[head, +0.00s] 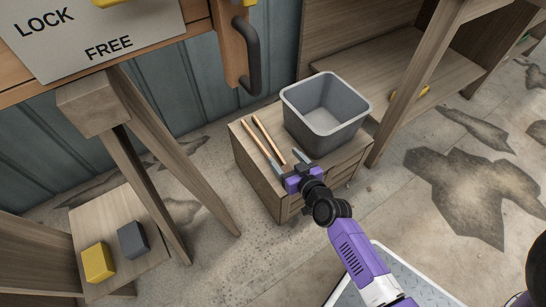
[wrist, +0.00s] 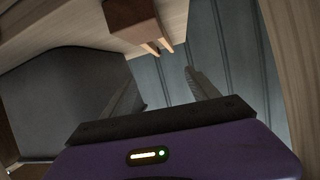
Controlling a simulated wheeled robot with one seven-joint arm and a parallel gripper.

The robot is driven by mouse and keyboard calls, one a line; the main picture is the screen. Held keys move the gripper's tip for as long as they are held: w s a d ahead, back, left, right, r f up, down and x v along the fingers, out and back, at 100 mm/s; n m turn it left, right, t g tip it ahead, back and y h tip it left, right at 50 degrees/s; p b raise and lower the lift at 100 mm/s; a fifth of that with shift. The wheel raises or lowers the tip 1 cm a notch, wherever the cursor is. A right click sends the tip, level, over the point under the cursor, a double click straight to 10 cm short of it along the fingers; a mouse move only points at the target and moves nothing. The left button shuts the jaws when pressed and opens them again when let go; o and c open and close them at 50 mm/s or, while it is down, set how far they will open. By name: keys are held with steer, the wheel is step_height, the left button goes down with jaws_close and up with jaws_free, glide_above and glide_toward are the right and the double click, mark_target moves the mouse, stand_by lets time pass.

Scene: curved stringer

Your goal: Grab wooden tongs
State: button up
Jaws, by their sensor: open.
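The wooden tongs (head: 269,137) show in the head view as two slim, pale wooden arms lying on top of a low wooden cabinet, left of a grey bin. Their near ends reach to my gripper (head: 284,160), which is over the cabinet's front part. In the wrist view my gripper (wrist: 160,76) has its two dark fingers apart with nothing between them. Two pale wooden prongs (wrist: 158,46), apparently the tongs, show just beyond the fingertips, below a red-brown block (wrist: 131,20). I cannot tell whether the fingers touch the tongs.
The grey bin (head: 327,118) stands close right of the tongs on the wooden cabinet (head: 247,161). A workbench leg (head: 168,165) stands to the left, and a dark handle (head: 253,60) hangs above. Yellow (head: 98,262) and dark (head: 133,240) blocks rest on a low shelf.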

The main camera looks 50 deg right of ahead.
mark_target(282, 167)
steer(key=f, duration=0.1)
steer(key=w+f+n, duration=0.1)
steer(key=f, duration=0.1)
steer(key=shift+f+g+y, duration=0.2)
steer(key=shift+g+y, duration=0.1)
steer(key=shift+y, duration=0.1)
steer(key=shift+w+f, duration=0.2)
steer(key=shift+f, duration=0.05)
steer(key=b+x, duration=0.2)
steer(key=x, duration=0.5)
steer(key=shift+d+f, duration=0.1)
steer(key=shift+d, duration=0.15)
steer(key=shift+c, duration=0.2)
jaws_close()
